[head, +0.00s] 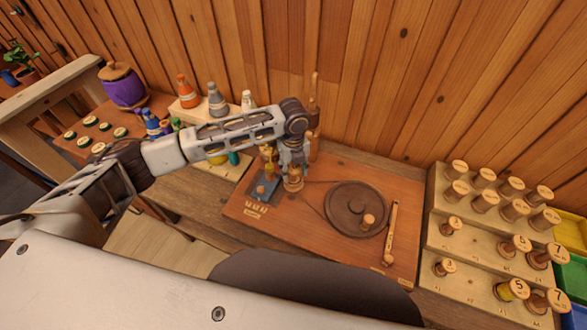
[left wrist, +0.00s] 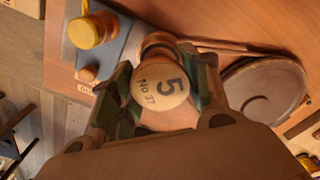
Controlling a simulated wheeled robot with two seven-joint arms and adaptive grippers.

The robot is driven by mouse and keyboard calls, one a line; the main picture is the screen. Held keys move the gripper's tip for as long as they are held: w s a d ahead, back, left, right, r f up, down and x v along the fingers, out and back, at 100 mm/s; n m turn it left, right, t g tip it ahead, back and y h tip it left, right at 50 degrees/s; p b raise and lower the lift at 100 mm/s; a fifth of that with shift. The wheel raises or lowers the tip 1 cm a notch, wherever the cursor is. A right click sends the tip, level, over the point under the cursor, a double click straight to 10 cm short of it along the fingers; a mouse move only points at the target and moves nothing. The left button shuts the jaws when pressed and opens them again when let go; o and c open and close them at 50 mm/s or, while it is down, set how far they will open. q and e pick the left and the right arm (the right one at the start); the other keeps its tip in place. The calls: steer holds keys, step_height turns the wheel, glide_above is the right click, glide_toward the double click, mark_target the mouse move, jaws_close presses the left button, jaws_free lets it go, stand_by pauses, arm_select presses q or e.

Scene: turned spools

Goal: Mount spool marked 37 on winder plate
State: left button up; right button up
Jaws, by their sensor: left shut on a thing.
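The spool marked 5 and NO 37 (left wrist: 160,84) has its pale round top toward the camera in the left wrist view. My left gripper (left wrist: 162,90) is shut on it, one finger on each side. In the head view the spool (head: 293,184) is under my left gripper (head: 293,165), beside the blue-grey plate (head: 258,196) on the wooden winder board (head: 290,228). A yellow spool-like piece (left wrist: 88,30) stands on the plate (left wrist: 118,42). I cannot tell whether the held spool touches the board. My right gripper is not in view.
A dark round wheel (head: 345,212) with a knob and a wooden stick (head: 391,232) are on the board's right. A stepped rack (head: 480,240) of numbered spools stands at the right. Bottles, a purple pot (head: 123,92) and several small discs are at the left.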

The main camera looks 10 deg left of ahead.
mark_target(294, 168)
arm_select(q)
steer(key=shift+f, duration=0.55)
stand_by(0.4)
steer(key=o, duration=0.7)
steer(key=shift+o, duration=0.2)
steer(key=shift+r+p, duration=3.15)
steer(key=shift+r, duration=2.35)
steer(key=shift+s, duration=0.15)
